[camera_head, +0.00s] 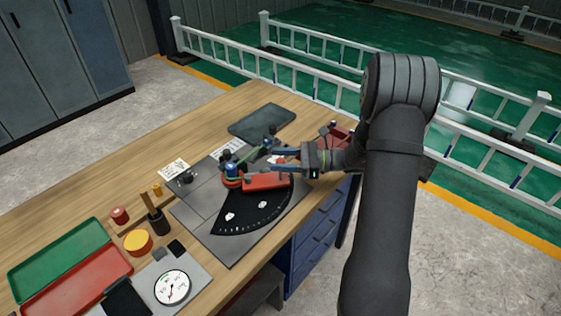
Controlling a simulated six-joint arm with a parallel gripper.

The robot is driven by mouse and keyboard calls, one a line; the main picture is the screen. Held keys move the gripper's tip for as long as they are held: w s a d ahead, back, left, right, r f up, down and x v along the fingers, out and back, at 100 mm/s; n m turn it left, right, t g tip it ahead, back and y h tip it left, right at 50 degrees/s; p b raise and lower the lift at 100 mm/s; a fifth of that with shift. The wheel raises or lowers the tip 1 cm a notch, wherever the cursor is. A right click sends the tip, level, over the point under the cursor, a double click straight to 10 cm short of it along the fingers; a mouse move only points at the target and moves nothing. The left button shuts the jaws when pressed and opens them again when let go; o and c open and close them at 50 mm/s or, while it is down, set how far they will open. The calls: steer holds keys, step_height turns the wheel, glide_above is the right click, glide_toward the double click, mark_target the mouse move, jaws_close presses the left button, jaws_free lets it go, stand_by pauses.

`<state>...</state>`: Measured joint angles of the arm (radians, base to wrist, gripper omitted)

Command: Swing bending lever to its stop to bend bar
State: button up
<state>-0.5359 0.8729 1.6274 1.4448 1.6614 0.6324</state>
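The bending tool sits on a grey plate (190,205) on the workbench. Its red bending lever (265,181) extends right from a blue-topped pivot (232,171) over a black fan-shaped angle scale (250,209). My gripper (273,160) reaches in from the right just behind the lever, fingers pointing left and spread apart. Something small and reddish-white shows between the fingers; I cannot tell whether they touch it. A greenish rod-like piece (253,154) runs behind the pivot; I cannot tell whether it is the bar. My gripper partly hides the far side of the tool.
Green (60,258) and red (78,287) trays lie at the bench's left end. A round gauge (172,287), a yellow-topped pot (137,242) and a dark holder (157,222) stand nearby. A dark mat (262,121) lies behind. A red box (335,136) is beside my arm.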

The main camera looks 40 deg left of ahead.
stand_by(0.3)
steer(key=v, duration=1.7)
steer(key=shift+d, duration=0.2)
steer(key=shift+w, duration=0.1)
